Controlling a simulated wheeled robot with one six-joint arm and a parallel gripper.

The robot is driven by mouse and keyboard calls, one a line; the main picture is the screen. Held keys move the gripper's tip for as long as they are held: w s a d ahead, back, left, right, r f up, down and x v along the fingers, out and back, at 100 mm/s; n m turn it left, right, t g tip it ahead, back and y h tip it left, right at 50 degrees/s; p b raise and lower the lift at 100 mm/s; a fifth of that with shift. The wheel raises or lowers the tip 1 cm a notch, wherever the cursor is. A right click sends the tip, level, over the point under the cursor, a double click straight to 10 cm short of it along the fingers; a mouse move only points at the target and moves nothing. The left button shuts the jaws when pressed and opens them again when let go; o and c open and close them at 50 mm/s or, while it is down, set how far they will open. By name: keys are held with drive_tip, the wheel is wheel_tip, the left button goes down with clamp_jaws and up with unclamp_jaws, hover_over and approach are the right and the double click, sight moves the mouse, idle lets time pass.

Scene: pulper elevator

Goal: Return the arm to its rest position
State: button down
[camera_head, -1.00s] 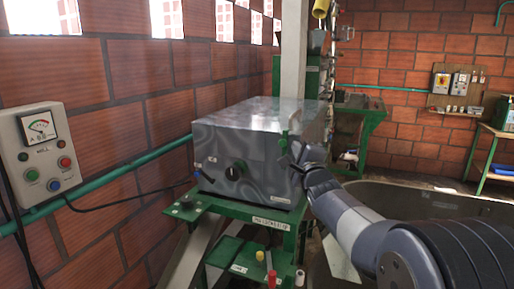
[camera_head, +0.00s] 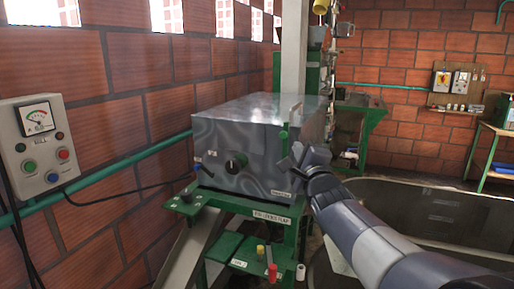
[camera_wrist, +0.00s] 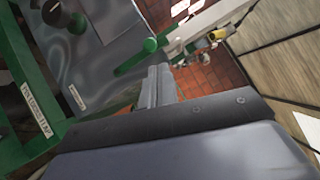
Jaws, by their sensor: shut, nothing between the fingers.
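My gripper (camera_head: 294,153) is at the right front corner of a grey metal machine box (camera_head: 240,150) in the head view. My arm reaches in from the lower right. In the wrist view my gripper (camera_wrist: 158,72) is shut, with its fingers together and nothing between them. The box (camera_wrist: 95,60) shows to the left of the fingers there. A green knobbed lever (camera_wrist: 150,46) shows just beyond the fingertips. Whether they touch it I cannot tell.
The box stands on a green frame (camera_head: 250,206). A control panel (camera_head: 40,145) hangs on the brick wall at left. A large round tank (camera_head: 440,205) lies at right, beside my arm. A green table (camera_head: 500,130) stands at the far right.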

drive_tip(key=p+x, duration=0.3)
drive_tip(key=x, duration=0.3)
drive_tip(key=s+d+f+m+t+h+b, duration=0.2)
drive_tip(key=s+d+f+m+t+b, duration=0.1)
drive_tip(key=d+f+m+b, duration=0.3)
drive_tip(key=shift+d+f+m+b, duration=0.4)
drive_tip(key=shift+d+f+b, duration=0.55)
drive_tip(key=shift+f+b, duration=1.1)
drive_tip(key=shift+s+r, duration=0.1)
drive_tip(key=shift+s, duration=0.05)
